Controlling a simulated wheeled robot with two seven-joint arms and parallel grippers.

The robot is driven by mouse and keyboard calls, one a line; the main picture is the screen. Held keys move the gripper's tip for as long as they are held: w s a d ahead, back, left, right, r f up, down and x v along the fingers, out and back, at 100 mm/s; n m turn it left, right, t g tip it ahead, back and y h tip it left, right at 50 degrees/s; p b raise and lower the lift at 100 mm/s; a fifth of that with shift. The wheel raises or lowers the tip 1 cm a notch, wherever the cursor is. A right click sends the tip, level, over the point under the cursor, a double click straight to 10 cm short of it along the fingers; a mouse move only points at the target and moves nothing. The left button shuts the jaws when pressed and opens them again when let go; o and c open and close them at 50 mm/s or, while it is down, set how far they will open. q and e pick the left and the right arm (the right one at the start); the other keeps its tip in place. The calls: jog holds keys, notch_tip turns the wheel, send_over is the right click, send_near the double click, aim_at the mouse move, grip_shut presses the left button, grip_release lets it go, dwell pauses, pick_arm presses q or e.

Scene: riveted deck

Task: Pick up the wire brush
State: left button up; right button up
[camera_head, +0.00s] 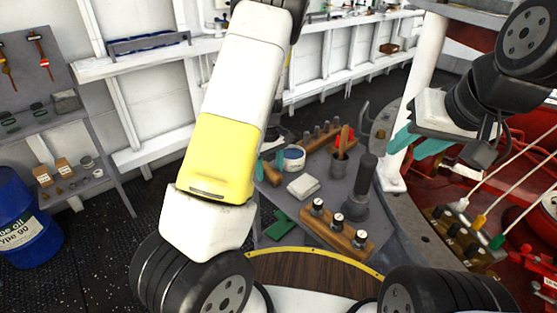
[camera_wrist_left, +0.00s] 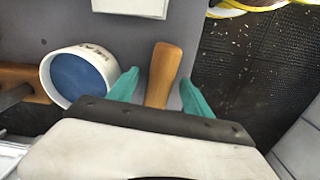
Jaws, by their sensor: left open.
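The wire brush shows as a plain wooden handle (camera_wrist_left: 163,72) in the left wrist view. It lies on the grey bench top, and its other end is hidden behind my gripper. My left gripper (camera_wrist_left: 158,88) is open, with one teal finger on each side of the handle and gaps between. In the head view, my left gripper (camera_head: 270,167) is partly hidden by its own arm, low over the bench's left side; a bit of the wooden handle (camera_head: 271,174) shows there. My right gripper (camera_head: 418,144) is open and empty at the upper right, away from the brush.
A white tin with blue contents (camera_wrist_left: 78,78) stands close left of the gripper in the wrist view; it is also in the head view (camera_head: 294,158).

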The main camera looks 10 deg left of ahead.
aim_at(270, 169)
pick_arm(q)
jog(key=shift+f, duration=0.15)
grip_shut()
dwell(0.4)
jog(key=shift+r, duration=0.7)
notch_tip(270, 169, up, 2)
jog(key=shift+w+r, duration=0.1)
jog(key=shift+r, duration=0.15)
jog(key=s+d, duration=0.3)
jog(key=s, duration=0.4)
jog(key=s+d+r, duration=0.1)
jog(key=s+d, duration=0.2)
jog(key=s, duration=0.5)
